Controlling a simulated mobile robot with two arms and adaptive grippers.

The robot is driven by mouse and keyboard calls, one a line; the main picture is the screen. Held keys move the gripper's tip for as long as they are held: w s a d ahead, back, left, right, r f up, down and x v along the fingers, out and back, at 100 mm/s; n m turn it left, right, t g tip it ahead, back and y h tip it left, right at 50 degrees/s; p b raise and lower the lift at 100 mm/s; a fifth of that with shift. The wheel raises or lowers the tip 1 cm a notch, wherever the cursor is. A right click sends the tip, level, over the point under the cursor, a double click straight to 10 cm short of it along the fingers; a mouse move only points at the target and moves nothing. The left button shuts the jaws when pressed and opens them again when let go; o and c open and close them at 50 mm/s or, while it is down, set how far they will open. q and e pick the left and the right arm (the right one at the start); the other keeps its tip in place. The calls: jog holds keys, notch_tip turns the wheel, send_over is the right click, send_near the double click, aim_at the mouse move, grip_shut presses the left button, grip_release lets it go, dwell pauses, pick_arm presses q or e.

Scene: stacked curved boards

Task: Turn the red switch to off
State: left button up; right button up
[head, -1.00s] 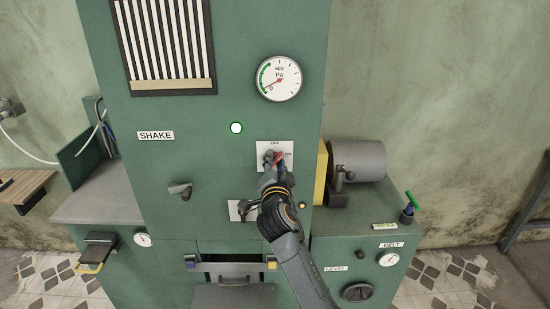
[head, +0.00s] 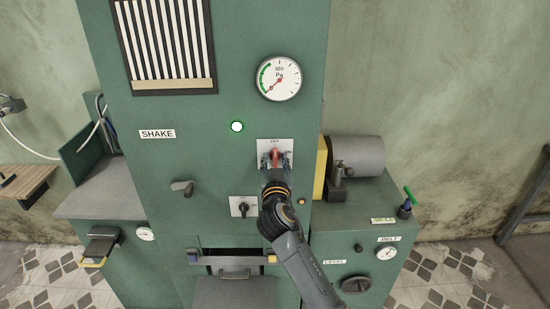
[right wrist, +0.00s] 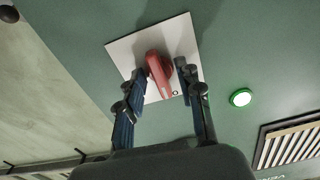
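The red switch (head: 275,157) is on a white plate (head: 262,146) on the front of the green machine. Its handle stands upright in the head view, in line with the label at the plate's top edge. My right gripper (head: 276,162) is at the switch, with one finger on each side of the handle. In the right wrist view the red handle (right wrist: 158,72) lies between the open fingers (right wrist: 162,76). A gap shows on the right finger's side; contact on the left cannot be told. My left gripper is not in view.
A black switch (head: 242,207) on a lower plate sits just below and left of my right gripper. A grey lever (head: 182,188) sticks out further left. A pressure gauge (head: 279,79) is above. A yellow block (head: 321,168) and grey cylinder (head: 357,155) stand to the right.

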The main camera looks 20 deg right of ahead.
jog(key=v, duration=0.6)
jog(key=shift+s, duration=0.35)
jog(key=shift+a, duration=0.1)
notch_tip(320, 180, down, 21)
jog(key=s+a+n+g+y+b, duration=0.2)
jog(key=n+g+y, duration=0.1)
jog(key=s+f+n+g+b, duration=0.15)
jog(key=s+f, duration=0.25)
jog(key=f, duration=0.4)
jog(key=s+f+g+y, duration=0.1)
jog(key=s+f+g, duration=0.15)
jog(key=f, duration=0.55)
jog(key=s+f+n+g+b, duration=0.1)
jog(key=s+f, duration=0.3)
jog(key=f, duration=0.4)
jog(key=s+d+f+g+y+b, duration=0.15)
jog(key=s+f+g, duration=0.25)
jog(key=s+f, duration=1.4)
jog(key=s+d+f+g+b, duration=0.1)
jog(key=s+f, duration=0.2)
jog(key=s, duration=0.5)
jog(key=s+d+f+g, duration=0.2)
jog(key=s+f, duration=0.2)
jog(key=s, duration=0.5)
jog(key=s+d+f+g+b, duration=0.1)
jog(key=s+d+f, duration=0.1)
jog(key=s, duration=0.6)
jog(key=shift+s+d+f+n+b, duration=0.25)
jog(key=shift+s+f+n+b, duration=0.15)
jog(key=shift+f, duration=0.45)
